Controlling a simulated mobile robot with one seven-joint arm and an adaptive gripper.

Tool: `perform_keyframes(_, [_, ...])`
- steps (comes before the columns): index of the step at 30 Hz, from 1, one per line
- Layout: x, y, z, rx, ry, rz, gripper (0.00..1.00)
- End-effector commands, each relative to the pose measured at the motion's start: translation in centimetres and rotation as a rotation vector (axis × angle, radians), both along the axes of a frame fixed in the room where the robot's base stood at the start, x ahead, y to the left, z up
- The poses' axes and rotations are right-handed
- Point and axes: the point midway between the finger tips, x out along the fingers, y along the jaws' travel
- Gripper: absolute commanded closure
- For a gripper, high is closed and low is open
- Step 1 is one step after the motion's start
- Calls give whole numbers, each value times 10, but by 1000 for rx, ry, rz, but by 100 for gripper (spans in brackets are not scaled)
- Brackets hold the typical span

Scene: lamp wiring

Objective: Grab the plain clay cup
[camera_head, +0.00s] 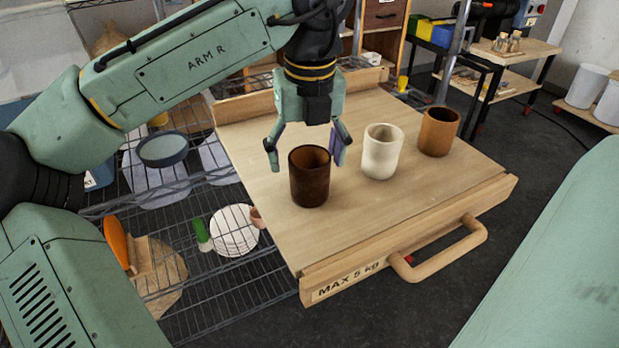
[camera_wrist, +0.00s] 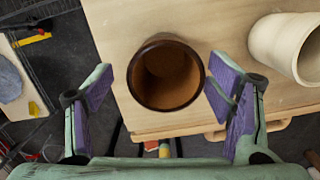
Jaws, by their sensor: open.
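Three cups stand upright in a row on a wooden board. The right-hand cup (camera_head: 439,132) is plain orange-brown, like bare clay. The middle cup (camera_head: 382,152) is cream white; part of it shows in the wrist view (camera_wrist: 286,46). The left-hand cup (camera_head: 309,182) is dark glossy brown with a brown inside, seen from above in the wrist view (camera_wrist: 165,104). My gripper (camera_head: 307,156) is open and points down at the dark cup. Its purple-padded fingers show on either side of that cup, with gaps; their exact height against the rim is hard to tell. The orange-brown cup is outside the wrist view.
The wooden board (camera_head: 330,240) has a raised back edge and a front handle (camera_head: 440,250). A wire shelf (camera_head: 215,265) with plates stands at the left.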

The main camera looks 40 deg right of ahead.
Motion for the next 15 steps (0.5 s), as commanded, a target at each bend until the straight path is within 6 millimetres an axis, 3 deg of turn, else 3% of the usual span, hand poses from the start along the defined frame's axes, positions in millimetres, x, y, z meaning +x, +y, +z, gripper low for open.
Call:
perform_keyframes(10, [1, -5, -43, 0, -1, 3, 26])
perform_keyframes(15, [1, -7, -53, -3, -2, 2, 26])
